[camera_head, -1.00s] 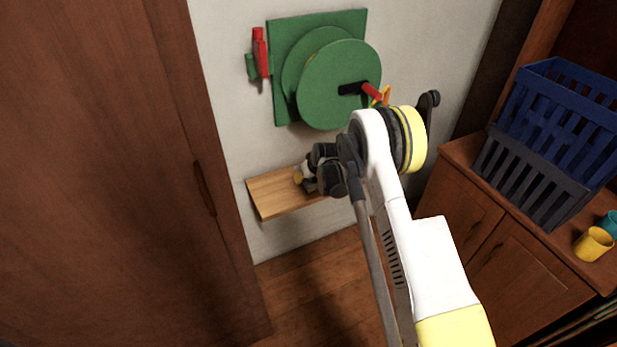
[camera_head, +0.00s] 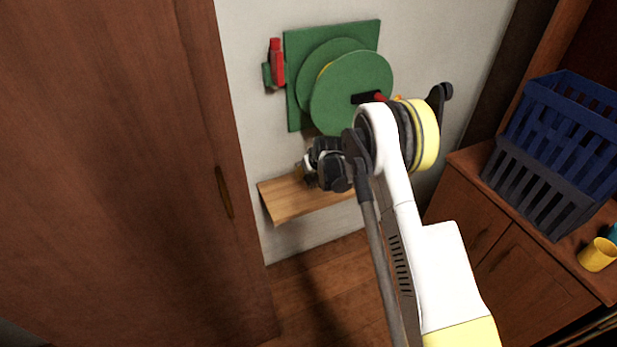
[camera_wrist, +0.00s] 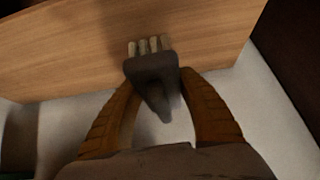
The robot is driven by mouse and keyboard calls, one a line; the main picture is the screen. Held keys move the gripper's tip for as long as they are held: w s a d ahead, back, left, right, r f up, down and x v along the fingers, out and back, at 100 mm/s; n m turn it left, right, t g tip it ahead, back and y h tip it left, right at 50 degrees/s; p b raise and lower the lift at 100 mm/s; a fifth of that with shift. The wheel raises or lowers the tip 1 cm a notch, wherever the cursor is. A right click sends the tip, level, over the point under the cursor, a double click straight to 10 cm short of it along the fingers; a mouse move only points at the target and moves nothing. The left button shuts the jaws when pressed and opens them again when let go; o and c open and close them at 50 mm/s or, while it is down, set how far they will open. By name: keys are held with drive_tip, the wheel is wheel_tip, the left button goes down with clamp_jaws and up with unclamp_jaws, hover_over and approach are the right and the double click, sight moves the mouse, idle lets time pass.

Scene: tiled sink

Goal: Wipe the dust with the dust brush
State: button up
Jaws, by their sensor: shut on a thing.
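My gripper (camera_wrist: 158,108) is shut on the dust brush (camera_wrist: 152,72), a dark grey brush with a row of pale bristle tufts. In the wrist view the brush sits between the two brown fingers, its bristles toward the wooden shelf (camera_wrist: 60,50). I cannot tell whether the bristles touch the wood. In the head view the shelf (camera_head: 290,200) is a small light board on the wall, and my dark wrist hides its back right part. The brush is mostly hidden there. I cannot make out any dust.
A green hose reel (camera_head: 350,92) hangs on the wall just above the shelf, with a red nozzle (camera_head: 277,64) at its left. A brown door (camera_head: 110,170) stands at the left. At the right, a cabinet (camera_head: 500,255) holds a blue crate (camera_head: 565,130) and a yellow cup (camera_head: 598,254).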

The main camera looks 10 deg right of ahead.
drive_tip(key=shift+r+p, duration=0.4)
drive_tip(key=shift+r, duration=0.75)
